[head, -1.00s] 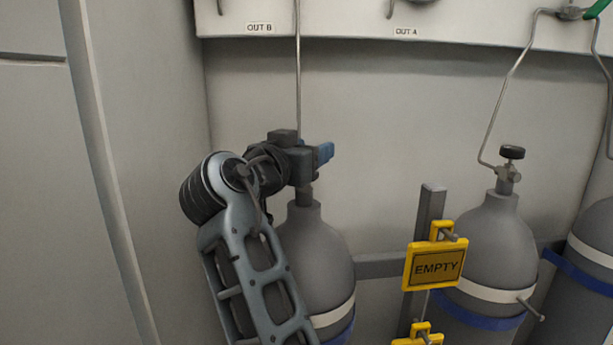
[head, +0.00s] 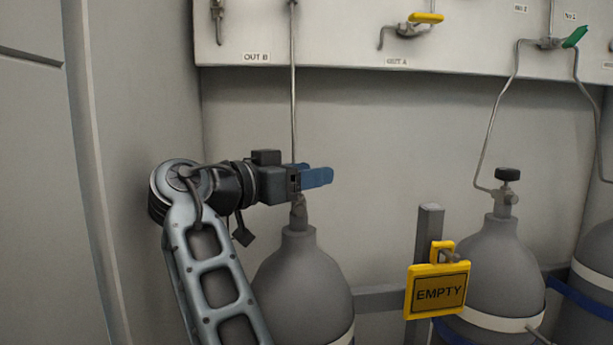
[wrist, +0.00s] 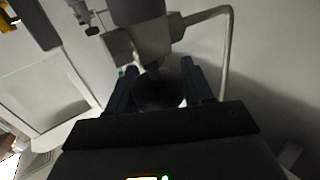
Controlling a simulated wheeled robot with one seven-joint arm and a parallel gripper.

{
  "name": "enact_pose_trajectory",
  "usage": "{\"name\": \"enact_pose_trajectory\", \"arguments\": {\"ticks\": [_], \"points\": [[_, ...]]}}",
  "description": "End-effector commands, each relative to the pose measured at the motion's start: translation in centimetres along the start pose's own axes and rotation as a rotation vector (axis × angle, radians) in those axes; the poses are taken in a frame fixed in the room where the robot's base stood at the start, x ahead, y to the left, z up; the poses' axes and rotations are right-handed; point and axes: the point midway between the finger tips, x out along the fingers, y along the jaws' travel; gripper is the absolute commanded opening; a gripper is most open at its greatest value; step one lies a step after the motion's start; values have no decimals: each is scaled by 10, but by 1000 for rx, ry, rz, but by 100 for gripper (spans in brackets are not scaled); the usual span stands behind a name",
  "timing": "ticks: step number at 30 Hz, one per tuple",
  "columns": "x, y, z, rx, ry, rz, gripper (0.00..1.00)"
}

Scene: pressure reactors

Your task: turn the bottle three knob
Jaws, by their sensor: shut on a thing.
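The grey bottle (head: 300,280) at the left stands upright, with its metal valve neck (head: 299,210) showing just under my gripper (head: 318,177). My gripper reaches in from the left, its blue fingers level and pointing right over the bottle top. In the head view the fingers hide the knob. The wrist view shows the dark round knob (wrist: 158,92) between the two blue fingers, with the grey valve body (wrist: 152,40) beyond it. My gripper is shut on this knob. I cannot read a number on this bottle.
A thin pipe (head: 294,110) rises behind my gripper to the wall panel (head: 330,50). A yellow EMPTY sign (head: 437,291) hangs on a post (head: 430,225) to the right. Another bottle (head: 497,262) with a black knob (head: 507,174) stands beyond it. A wall (head: 150,110) is close on the left.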

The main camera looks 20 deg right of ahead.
Motion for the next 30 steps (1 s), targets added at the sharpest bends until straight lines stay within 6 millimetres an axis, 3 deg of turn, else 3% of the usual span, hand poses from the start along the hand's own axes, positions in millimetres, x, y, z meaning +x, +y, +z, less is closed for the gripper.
{"name": "enact_pose_trajectory", "arguments": {"ticks": [5, 6, 12, 22, 29, 30], "points": [[1, 0, 2, -3, -3, 1, 21], [1, 0, 2, -3, -3, 1, 54], [1, 0, 1, -2, -2, 0, 72], [0, 0, -6, 0, -1, 0, 72], [1, 0, -46, 3, -2, 2, 72], [9, 8, -46, 2, -3, 4, 72]]}}
